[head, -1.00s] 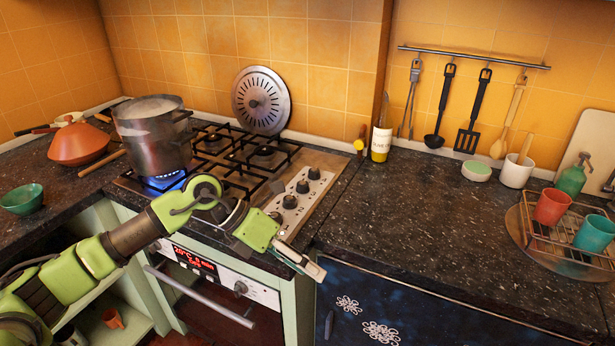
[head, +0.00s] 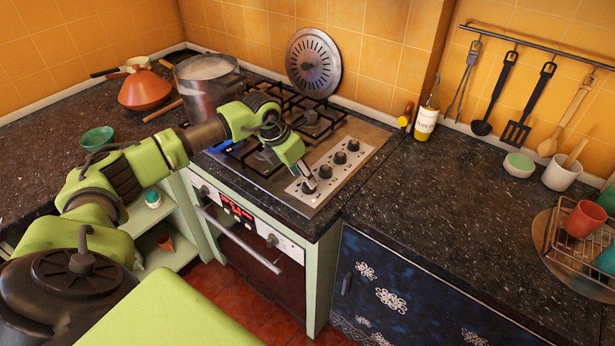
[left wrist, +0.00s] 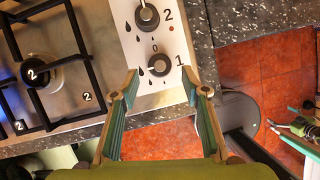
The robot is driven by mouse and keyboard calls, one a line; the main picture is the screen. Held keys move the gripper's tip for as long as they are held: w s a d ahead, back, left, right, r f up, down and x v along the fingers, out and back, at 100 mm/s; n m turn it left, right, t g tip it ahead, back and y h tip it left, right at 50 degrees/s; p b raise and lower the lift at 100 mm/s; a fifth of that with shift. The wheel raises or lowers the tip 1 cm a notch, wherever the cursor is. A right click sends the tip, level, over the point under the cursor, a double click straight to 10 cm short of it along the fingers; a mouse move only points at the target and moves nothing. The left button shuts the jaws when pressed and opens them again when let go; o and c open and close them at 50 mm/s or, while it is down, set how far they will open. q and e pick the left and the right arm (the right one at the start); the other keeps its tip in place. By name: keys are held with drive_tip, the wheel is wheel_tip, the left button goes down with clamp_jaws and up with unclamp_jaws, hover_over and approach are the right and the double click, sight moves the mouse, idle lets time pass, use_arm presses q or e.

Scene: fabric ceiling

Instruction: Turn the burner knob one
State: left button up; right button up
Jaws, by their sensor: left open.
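Burner knob one (left wrist: 158,65), a dark round knob with a silvery face and a "1" beside it, is on the light control strip in the left wrist view. It is the front knob (head: 309,186) of the row in the head view, partly covered by my gripper. My left gripper (left wrist: 160,76) is open, its fingertips on either side of the knob's near edge; I cannot tell whether they touch it. In the head view my left gripper (head: 306,178) points down at the strip. My right gripper is in neither view.
Knob two (left wrist: 147,16) is just beyond knob one. A steel pot (head: 203,90) stands on the hob at the back left, with blue flame (head: 220,147) by it. A bottle (head: 427,115) stands on the counter to the right. The oven handle (head: 238,240) juts out below.

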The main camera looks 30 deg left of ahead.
use_arm(q)
drive_tip(key=shift+p+x, duration=0.35)
drive_tip(key=shift+x, duration=1.75)
drive_tip(key=c, duration=1.1)
drive_tip(key=shift+a, duration=0.1)
